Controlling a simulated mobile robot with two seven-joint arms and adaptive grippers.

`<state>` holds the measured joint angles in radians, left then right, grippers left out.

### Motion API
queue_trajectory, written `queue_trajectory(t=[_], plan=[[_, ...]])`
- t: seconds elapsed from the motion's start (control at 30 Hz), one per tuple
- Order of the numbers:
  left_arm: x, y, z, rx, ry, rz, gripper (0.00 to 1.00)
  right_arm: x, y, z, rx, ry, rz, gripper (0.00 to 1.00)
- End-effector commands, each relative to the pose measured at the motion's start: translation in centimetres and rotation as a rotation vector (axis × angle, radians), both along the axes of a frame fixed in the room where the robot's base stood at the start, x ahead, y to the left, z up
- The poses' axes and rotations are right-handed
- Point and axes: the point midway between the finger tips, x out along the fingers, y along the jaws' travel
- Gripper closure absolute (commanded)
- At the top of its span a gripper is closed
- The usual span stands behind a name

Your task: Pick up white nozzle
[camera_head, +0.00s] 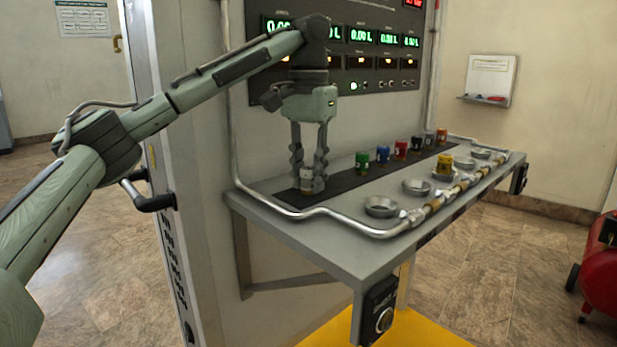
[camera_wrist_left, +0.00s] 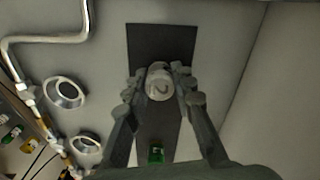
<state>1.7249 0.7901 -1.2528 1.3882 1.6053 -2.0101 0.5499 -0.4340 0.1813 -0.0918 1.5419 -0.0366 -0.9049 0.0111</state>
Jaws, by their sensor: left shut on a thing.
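The white nozzle (camera_head: 306,177) stands upright at the near left end of the dark strip on the shelf. In the left wrist view its pale round top (camera_wrist_left: 160,84) shows a dark mark like a 2. My left gripper (camera_head: 308,181) points straight down over it, with a fingertip on either side. The gripper is shut on the nozzle, and the fingers hide part of its sides. In the left wrist view the fingertips of my left gripper (camera_wrist_left: 160,82) close around the nozzle. My right gripper is not in view.
Green (camera_head: 362,161), blue (camera_head: 383,154), red (camera_head: 401,149) and other nozzles stand along the dark strip (camera_head: 345,182). A yellow nozzle (camera_head: 444,163) sits at one of several metal cups (camera_head: 380,206). A bent pipe (camera_head: 330,212) runs along the shelf (camera_head: 345,255). The display panel rises behind.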

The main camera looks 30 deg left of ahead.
Motion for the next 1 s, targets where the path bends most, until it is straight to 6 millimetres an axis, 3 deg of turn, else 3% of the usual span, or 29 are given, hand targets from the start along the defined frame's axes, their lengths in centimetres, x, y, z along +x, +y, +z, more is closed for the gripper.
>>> queue_trajectory(t=[0.17, 0.37, 0.7, 1.0], plan=[[0.0, 0.0, 1.4, 0.001, -0.004, 0.0, 1.0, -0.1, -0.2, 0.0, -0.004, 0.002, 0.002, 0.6], [-0.3, -0.1, 4.6, 0.002, -0.006, -0.001, 1.0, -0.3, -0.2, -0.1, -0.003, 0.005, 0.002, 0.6], [-6.8, -2.2, 8.3, 0.002, -0.004, -0.002, 1.0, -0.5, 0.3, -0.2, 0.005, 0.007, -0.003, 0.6], [-10.2, -3.3, 10.4, 0.001, -0.002, 0.0, 1.0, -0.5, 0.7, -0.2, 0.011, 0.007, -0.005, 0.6]])
